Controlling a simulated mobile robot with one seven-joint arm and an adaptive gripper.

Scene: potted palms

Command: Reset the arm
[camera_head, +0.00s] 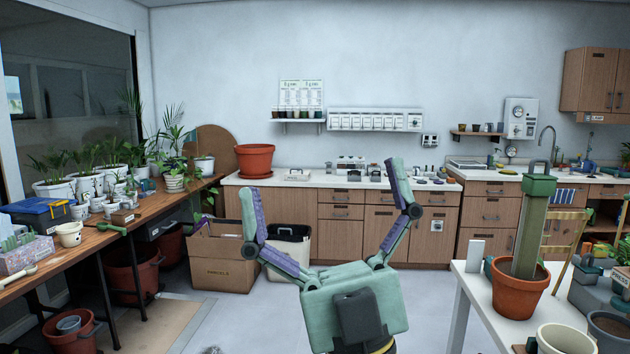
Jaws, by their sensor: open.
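My gripper (322,200) is in the lower middle of the head view. It has a pale green body and two fingers with purple pads. The fingers are spread wide apart and point up. Nothing is between them; the wooden cabinets and the back counter show through the gap. The gripper appears raised over the open floor, apart from the tables. The rest of my arm is mostly hidden below and behind the gripper body.
A wooden bench (75,250) with potted plants runs along the left. A white table (458,268) with a terracotta pot (520,298) stands at right. A cardboard box (222,272) stands on the floor by the back cabinets. Grey floor (240,320) is clear around the gripper.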

